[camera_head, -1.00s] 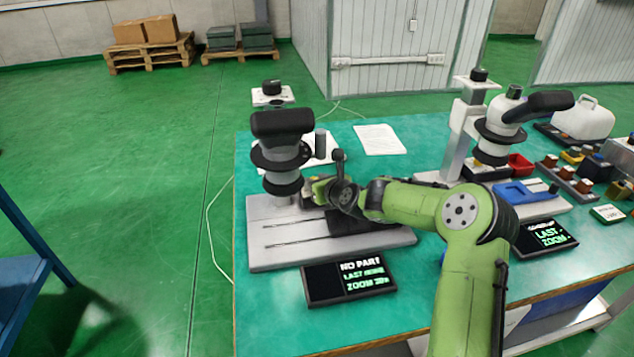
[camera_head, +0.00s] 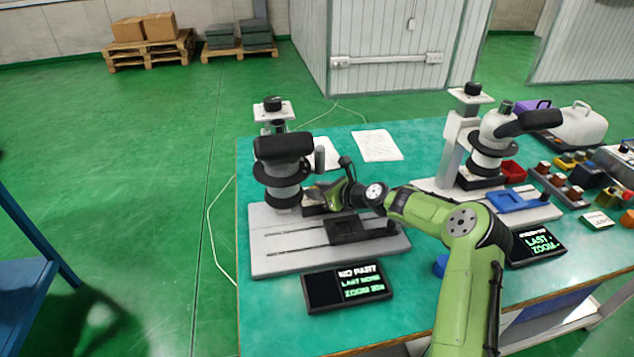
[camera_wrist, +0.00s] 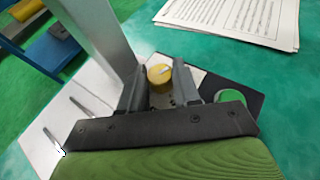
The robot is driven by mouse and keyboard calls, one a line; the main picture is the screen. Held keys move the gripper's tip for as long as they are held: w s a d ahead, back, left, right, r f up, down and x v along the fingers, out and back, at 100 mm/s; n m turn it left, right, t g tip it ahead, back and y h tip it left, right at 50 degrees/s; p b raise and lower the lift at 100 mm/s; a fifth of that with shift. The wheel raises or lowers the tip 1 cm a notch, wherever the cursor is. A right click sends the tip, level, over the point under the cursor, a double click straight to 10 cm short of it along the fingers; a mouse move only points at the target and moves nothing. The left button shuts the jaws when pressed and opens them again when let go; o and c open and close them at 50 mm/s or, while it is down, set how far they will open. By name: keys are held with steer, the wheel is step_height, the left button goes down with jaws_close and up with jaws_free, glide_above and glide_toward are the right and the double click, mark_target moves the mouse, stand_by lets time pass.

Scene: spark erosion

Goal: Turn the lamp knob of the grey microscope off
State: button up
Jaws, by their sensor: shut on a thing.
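The left microscope (camera_head: 283,165) has a grey base plate (camera_head: 275,250), a dark head and a pale column. In the wrist view a yellow round knob (camera_wrist: 159,74) with a pale pointer mark sits on a black panel (camera_wrist: 248,99), with a green round button (camera_wrist: 230,96) beside it. My gripper (camera_wrist: 158,84) has its two fingers on either side of the knob and is shut on it. In the head view my gripper (camera_head: 318,196) is low at the right of the microscope's head, and the knob is hidden there.
A second microscope (camera_head: 490,145) stands at the right, with a blue tray (camera_head: 520,200) before it. A display (camera_head: 346,287) reading "NO PART" lies in front of the left base. Papers (camera_head: 377,145) lie behind my arm. The grey column (camera_wrist: 98,35) rises close to my fingers.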

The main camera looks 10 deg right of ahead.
steer(key=shift+w+d+r+n+g+y+p, duration=0.1)
steer(key=shift+n+g+y+p, duration=0.3)
steer(key=shift+n+g+y, duration=0.15)
steer(key=shift+w+d+n+g+y+p, duration=0.1)
steer(key=shift+n+g+y+p, duration=0.3)
steer(key=shift+n+y, duration=0.2)
steer(key=shift+n+g+y+b, duration=0.3)
steer(key=shift+n+g+y, duration=0.35)
steer(key=shift+n+g, duration=0.7)
steer(key=shift+g, duration=0.1)
steer(key=o, duration=1.1)
steer(key=shift+c, duration=0.2)
steer(key=shift+d, duration=0.1)
steer(key=p+v, duration=0.3)
steer(key=v, duration=1.2)
steer(key=shift+s+d, duration=0.2)
steer(key=shift+d, duration=0.05)
